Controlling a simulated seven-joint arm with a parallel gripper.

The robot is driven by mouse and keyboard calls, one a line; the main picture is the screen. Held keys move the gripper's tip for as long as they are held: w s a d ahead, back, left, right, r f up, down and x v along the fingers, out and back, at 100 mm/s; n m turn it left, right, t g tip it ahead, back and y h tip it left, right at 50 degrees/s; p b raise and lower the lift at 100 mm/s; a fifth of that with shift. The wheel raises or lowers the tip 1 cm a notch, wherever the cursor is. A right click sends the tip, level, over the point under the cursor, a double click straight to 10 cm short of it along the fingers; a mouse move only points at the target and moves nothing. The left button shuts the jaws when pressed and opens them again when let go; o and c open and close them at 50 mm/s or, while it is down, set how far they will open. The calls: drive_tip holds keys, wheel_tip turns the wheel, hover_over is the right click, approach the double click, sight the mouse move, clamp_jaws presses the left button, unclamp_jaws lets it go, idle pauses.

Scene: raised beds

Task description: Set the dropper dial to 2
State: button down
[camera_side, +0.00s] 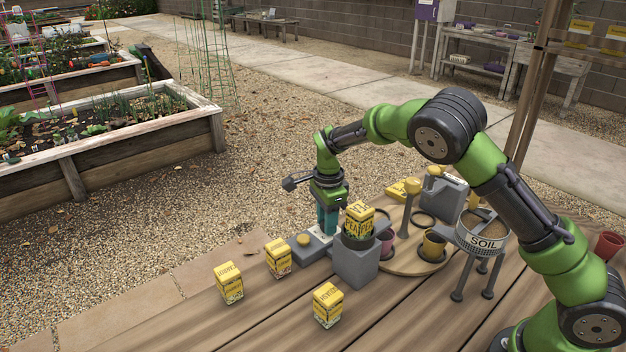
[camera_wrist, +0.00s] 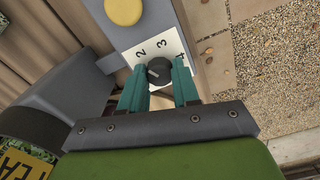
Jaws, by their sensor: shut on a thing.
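The dropper (camera_side: 356,265) is a grey machine on the wooden table, with a low base and a yellow button (camera_side: 303,240), which also shows at the top of the wrist view (camera_wrist: 123,11). In the wrist view its dial (camera_wrist: 159,68) is a round black knob on a white plate with numbers around it. The 2 and 3 read clearly; a further figure at right is partly hidden by a finger. A pale mark on the knob seems to face left, but its exact setting is hard to tell. My gripper (camera_side: 327,228) points down, its teal fingers shut on either side of the knob.
A yellow seed box (camera_side: 360,217) sits on top of the dropper, close beside my gripper. Several similar boxes (camera_side: 328,304) stand on the table in front. A round wooden board (camera_side: 400,262) with pots and a soil sieve (camera_side: 486,230) stand to the right.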

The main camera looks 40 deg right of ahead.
drive_tip(key=shift+r, duration=0.1)
drive_tip(key=c, duration=0.8)
unclamp_jaws()
wheel_tip(320, 180, up, 17)
drive_tip(key=shift+f, duration=0.1)
